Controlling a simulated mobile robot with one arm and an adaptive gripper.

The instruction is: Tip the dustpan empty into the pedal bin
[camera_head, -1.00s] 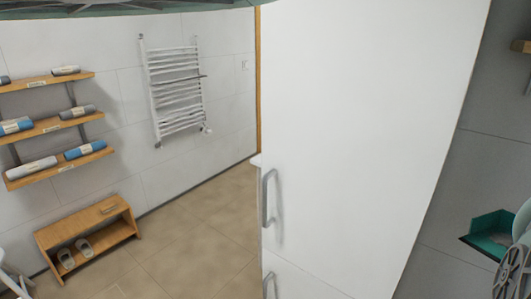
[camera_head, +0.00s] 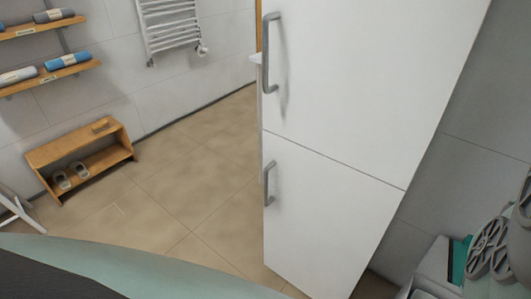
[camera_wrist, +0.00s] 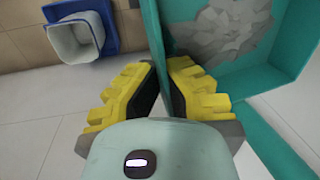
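The teal dustpan (camera_wrist: 228,76) fills the upper right of the wrist view, with grey crumpled debris (camera_wrist: 222,30) lying in it. My gripper (camera_wrist: 161,62) has yellow-padded fingers closed on both sides of the dustpan's near wall. The pedal bin (camera_wrist: 76,42), white inside with a blue rim, stands at the upper left of the wrist view, open and apart from the dustpan. In the head view, a small teal part of the dustpan (camera_head: 460,258) shows at the lower right, mostly hidden by my arm.
A tall white cabinet (camera_head: 335,110) with two handles stands centre right in the head view. A wooden bench (camera_head: 82,158) holding slippers, wall shelves (camera_head: 45,76) and a towel rail (camera_head: 172,25) are at the left. The tiled floor between them is clear.

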